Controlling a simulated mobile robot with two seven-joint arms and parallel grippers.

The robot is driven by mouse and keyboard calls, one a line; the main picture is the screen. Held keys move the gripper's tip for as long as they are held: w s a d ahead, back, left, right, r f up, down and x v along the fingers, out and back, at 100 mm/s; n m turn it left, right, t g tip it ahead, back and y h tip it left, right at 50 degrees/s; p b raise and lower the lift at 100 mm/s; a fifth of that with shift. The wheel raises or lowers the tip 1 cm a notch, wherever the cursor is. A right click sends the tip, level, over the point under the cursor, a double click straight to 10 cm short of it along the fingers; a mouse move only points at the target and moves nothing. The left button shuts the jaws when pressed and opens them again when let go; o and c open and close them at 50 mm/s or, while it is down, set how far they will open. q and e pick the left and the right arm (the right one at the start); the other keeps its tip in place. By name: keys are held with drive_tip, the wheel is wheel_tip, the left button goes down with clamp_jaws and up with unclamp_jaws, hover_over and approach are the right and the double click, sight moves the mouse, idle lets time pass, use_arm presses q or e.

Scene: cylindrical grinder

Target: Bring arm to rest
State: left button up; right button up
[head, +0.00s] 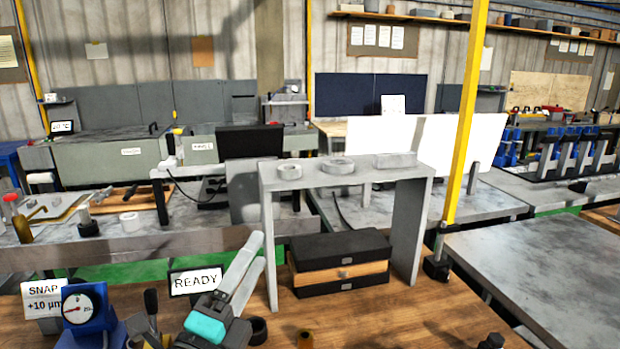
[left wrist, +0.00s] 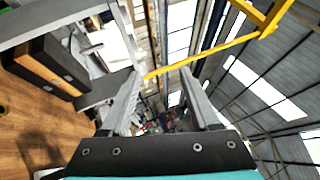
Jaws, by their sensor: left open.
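My left gripper (head: 257,250) stands at the lower middle of the head view, with a teal band and two grey fingers pointing up and slightly right. It is above the wooden bench top, in front of the grey riser shelf's left leg in the picture. In the left wrist view its two fingers (left wrist: 160,74) are spread apart with nothing between them. That view looks out past the fingers toward the roof and far hall. My right gripper does not show in either view.
A grey riser shelf (head: 341,175) bears ring-like parts, with stacked drawers (head: 340,247) below. A READY sign (head: 195,282) and blue dial gauge (head: 84,308) stand left of the gripper. A yellow post (head: 464,130) rises at right. Bench top (head: 410,310) is mostly clear front right.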

use_arm(q)
drive_tip(key=s+a+f+n+g+y, duration=0.3)
drive_tip(key=a+f+n+g+y, duration=0.1)
drive_tip(key=f+n, duration=0.4)
drive_tip(key=s+a+f+n+g+y, duration=0.2)
drive_tip(key=a+f+n+g+y, duration=0.15)
drive_tip(key=f+n, duration=0.45)
drive_tip(key=s+f+n+g, duration=0.6)
drive_tip(key=s+f+g, duration=0.3)
drive_tip(key=s+f, duration=0.75)
drive_tip(key=s+f+g+b, duration=0.1)
drive_tip(key=s+f+b, duration=0.15)
drive_tip(key=f, duration=1.85)
drive_tip(key=s+a+f+g+b, duration=0.1)
drive_tip(key=s+a+f+b, duration=0.1)
drive_tip(key=s+f, duration=1.4)
drive_tip(key=shift+s+a+f+g, duration=0.25)
drive_tip(key=shift+a+f+g, duration=0.1)
drive_tip(key=shift+a, duration=0.25)
